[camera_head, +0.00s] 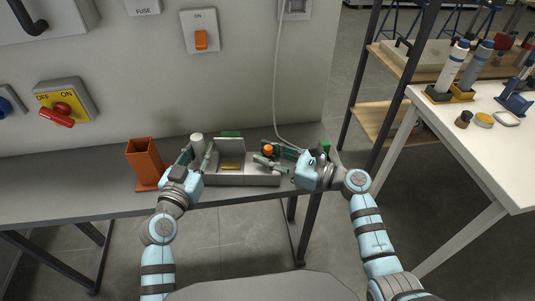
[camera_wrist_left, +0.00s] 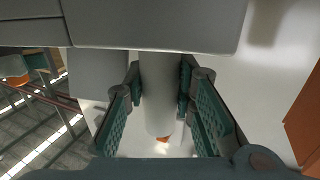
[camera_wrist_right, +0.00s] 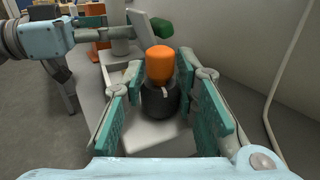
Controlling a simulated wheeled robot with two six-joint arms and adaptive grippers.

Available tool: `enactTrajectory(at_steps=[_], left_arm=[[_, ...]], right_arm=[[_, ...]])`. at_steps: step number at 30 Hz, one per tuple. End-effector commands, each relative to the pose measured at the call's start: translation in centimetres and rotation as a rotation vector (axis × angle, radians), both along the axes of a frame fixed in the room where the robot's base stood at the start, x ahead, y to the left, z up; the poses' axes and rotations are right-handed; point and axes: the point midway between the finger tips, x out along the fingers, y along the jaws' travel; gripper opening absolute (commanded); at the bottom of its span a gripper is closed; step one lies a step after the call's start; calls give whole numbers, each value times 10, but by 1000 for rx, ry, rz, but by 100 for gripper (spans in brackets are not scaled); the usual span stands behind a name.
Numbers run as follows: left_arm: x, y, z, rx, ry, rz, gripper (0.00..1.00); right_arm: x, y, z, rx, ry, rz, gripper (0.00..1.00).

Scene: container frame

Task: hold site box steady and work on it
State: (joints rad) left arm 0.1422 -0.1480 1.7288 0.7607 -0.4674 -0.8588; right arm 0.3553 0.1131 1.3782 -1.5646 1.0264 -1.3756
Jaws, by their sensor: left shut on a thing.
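The grey site box (camera_head: 262,180) sits on the grey bench against the wall, with a raised panel on top. A pale upright cylinder (camera_head: 197,143) stands at its left end. My left gripper (camera_head: 198,158) is shut on this cylinder, which shows between its fingers in the left wrist view (camera_wrist_left: 160,95). An orange knob on a black base (camera_wrist_right: 159,68) stands on the box. It also shows in the head view (camera_head: 268,150). My right gripper (camera_wrist_right: 165,90) is open, with its fingers on either side of the black base and gaps visible. The cylinder's lower part is hidden in the head view.
An orange open-topped holder (camera_head: 145,162) stands left of the box on the bench (camera_head: 70,190). A cable (camera_head: 276,90) hangs down the wall behind. A green round part (camera_wrist_right: 165,29) rises beyond the knob. A white table (camera_head: 480,150) stands at right.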

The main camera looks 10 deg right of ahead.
Motion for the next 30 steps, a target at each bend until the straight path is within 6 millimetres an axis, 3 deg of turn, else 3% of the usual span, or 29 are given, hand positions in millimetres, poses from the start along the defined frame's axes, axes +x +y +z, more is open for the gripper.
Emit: enactTrajectory(at_steps=[11,30], left_arm=[[0,0,1,-2,-2,1,0],[0,0,1,-5,-2,0,0]], right_arm=[[0,1,-2,-3,3,-49,0],[0,1,-2,0,7,-449,0]])
